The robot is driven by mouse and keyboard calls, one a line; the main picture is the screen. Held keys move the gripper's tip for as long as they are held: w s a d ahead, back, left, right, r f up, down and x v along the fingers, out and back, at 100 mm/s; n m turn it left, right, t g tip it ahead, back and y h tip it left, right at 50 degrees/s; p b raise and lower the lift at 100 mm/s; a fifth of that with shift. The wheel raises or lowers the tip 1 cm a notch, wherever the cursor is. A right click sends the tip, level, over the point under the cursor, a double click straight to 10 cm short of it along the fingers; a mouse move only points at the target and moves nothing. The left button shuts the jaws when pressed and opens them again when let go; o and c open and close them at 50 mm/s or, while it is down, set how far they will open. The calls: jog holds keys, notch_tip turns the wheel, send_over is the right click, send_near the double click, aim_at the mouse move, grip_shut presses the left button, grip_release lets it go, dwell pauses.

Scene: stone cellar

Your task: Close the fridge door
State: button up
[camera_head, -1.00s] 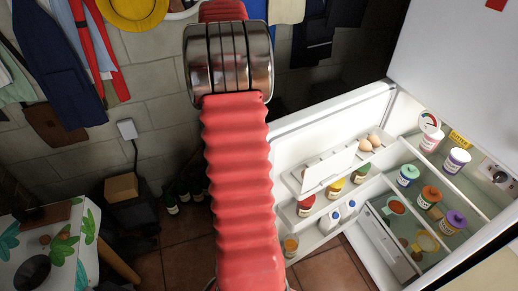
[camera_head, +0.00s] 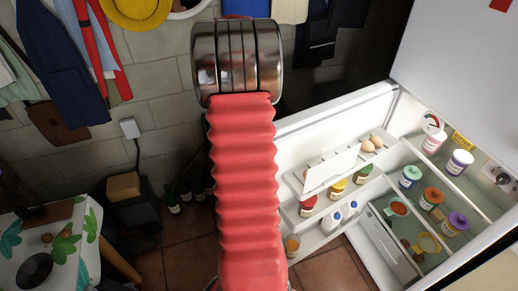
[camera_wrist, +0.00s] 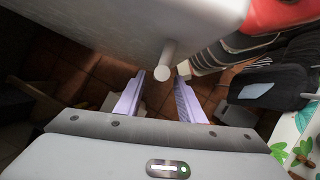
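The fridge (camera_head: 448,250) stands at the right of the head view. Its door (camera_head: 340,105) is wide open, with its inner shelves facing me. In the wrist view a pale smooth panel (camera_wrist: 150,22), which looks like the door's outer face, fills the top. A short white rounded bar (camera_wrist: 167,60), likely the door handle, sticks out below it. My gripper (camera_wrist: 160,78) is open, its two lilac fingers on either side of the bar's lower end. I cannot tell whether they touch it. The gripper is hidden in the head view.
Door shelves hold eggs (camera_head: 371,142), jars and bottles; more jars (camera_head: 432,198) stand inside the fridge. A leaf-patterned table (camera_head: 55,250) is at the lower left. A cardboard box (camera_head: 123,187) and dark bottles are by the wall. Tiled floor (camera_head: 190,262) shows between.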

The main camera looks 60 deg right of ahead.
jog(key=shift+x, duration=2.7)
jog(key=shift+c, duration=0.2)
grip_shut()
